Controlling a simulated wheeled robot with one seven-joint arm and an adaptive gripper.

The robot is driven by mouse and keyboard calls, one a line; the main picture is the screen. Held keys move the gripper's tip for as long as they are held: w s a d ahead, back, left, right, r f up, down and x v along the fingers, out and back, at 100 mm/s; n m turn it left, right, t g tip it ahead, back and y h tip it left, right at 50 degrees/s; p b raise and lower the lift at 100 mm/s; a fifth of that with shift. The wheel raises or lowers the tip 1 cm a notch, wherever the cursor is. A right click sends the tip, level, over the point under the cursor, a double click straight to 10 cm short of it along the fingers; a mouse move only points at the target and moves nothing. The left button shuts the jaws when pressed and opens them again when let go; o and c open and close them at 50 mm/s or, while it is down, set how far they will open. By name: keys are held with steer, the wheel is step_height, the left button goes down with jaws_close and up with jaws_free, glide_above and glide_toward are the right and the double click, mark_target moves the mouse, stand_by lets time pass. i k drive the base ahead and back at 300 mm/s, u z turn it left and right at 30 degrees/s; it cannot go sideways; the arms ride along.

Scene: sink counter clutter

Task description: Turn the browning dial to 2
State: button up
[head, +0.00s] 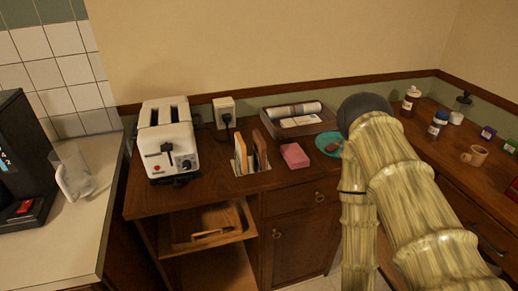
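A white and black toaster (152,137) stands on the wooden counter at the centre left, with two slots on top. Its front faces me and carries a black lever (167,148), a small dark dial (187,164) and a red spot low on the left. The dial's numbers and pointer are too small to read. My arm, with pale streaked links and a dark joint, rises at the right, well apart from the toaster. My gripper does not show in the head view.
A wall outlet with a black plug (227,119) is right of the toaster. Upright boards (240,157), a pink block (294,155), a tray (328,121) and a teal dish (326,143) stand further right. A glass pitcher (83,178) is at left. Counter directly before the toaster is clear.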

mark_target(187, 166)
steer(key=k, duration=0.45)
steer(key=u, duration=0.55)
steer(key=i, duration=0.65)
steer(key=z, duration=2)
steer(key=k, duration=0.8)
steer(key=u, duration=1.35)
